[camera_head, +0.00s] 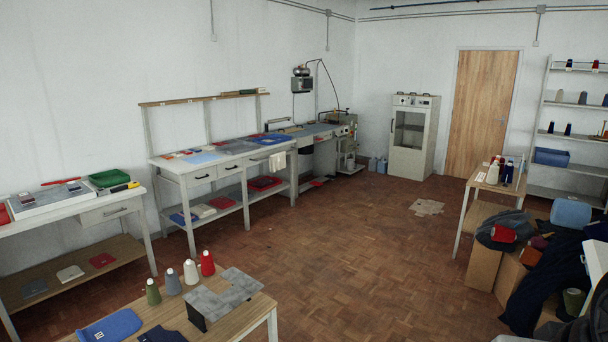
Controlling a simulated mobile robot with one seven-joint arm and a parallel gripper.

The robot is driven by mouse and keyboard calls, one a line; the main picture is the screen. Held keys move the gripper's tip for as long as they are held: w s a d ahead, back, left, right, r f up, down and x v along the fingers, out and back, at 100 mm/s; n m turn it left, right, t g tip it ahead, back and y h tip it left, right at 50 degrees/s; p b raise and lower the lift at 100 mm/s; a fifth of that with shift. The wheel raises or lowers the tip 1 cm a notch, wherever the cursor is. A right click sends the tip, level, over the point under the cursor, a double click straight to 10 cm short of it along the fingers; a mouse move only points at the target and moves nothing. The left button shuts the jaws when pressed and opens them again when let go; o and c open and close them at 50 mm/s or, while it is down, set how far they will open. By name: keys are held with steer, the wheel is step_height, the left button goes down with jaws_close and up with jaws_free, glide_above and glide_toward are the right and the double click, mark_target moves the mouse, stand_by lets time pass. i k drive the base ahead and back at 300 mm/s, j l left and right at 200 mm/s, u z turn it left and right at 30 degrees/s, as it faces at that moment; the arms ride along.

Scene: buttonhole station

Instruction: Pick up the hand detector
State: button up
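A slim yellow-and-black object (125,187) lies on the right part of the white bench (88,206) at the left. It may be the hand detector, but it is too small to tell for certain. It lies just in front of a green tray (108,178). My gripper is not in view.
A low wooden table (228,318) with several thread cones and folded cloth stands in the near left foreground. Long workbenches line the left wall. Boxes, a dark cloth heap (541,284) and shelves crowd the right.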

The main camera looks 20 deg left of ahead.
mark_target(136, 184)
steer(key=u, duration=1.8)
steer(key=i+l+z, duration=0.6)
steer(key=i+z, duration=0.15)
steer(key=z, duration=0.2)
steer(key=i+l+z, duration=0.1)
steer(key=i+z, duration=0.8)
steer(key=i, duration=0.95)
steer(key=i+u, duration=0.7)
steer(key=i, duration=0.15)
steer(key=i+l+u, duration=0.35)
steer(key=i+j+u, duration=0.2)
steer(key=i+u, duration=1)
